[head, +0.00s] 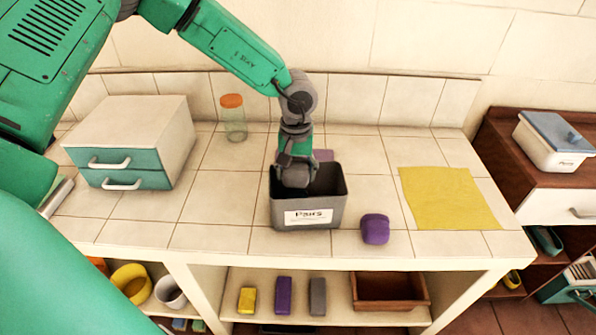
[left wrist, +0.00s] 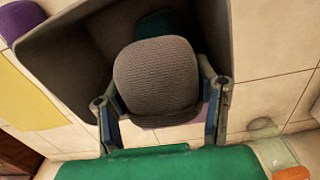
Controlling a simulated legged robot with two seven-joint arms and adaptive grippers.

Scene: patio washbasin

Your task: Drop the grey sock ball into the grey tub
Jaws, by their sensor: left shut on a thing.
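The grey tub (head: 338,215), with a label reading "Pairs", stands on the tiled counter. My left gripper (head: 296,168) is over its opening, pointing down. It is shut on the grey sock ball (head: 296,179), which hangs at the tub's mouth. In the left wrist view the ribbed grey sock ball (left wrist: 157,78) sits between the two fingers, with the dark tub interior (left wrist: 70,60) around and beyond it. A dark teal thing (left wrist: 163,24) lies inside the tub, partly hidden by the ball. My right gripper is not in view.
A purple ball (head: 375,229) lies right of the tub; another purple thing (head: 323,155) shows behind it. A yellow cloth (head: 445,197) lies farther right. A jar (head: 233,120) with an orange lid and a drawer box (head: 130,140) stand left. Shelves (head: 350,273) are below.

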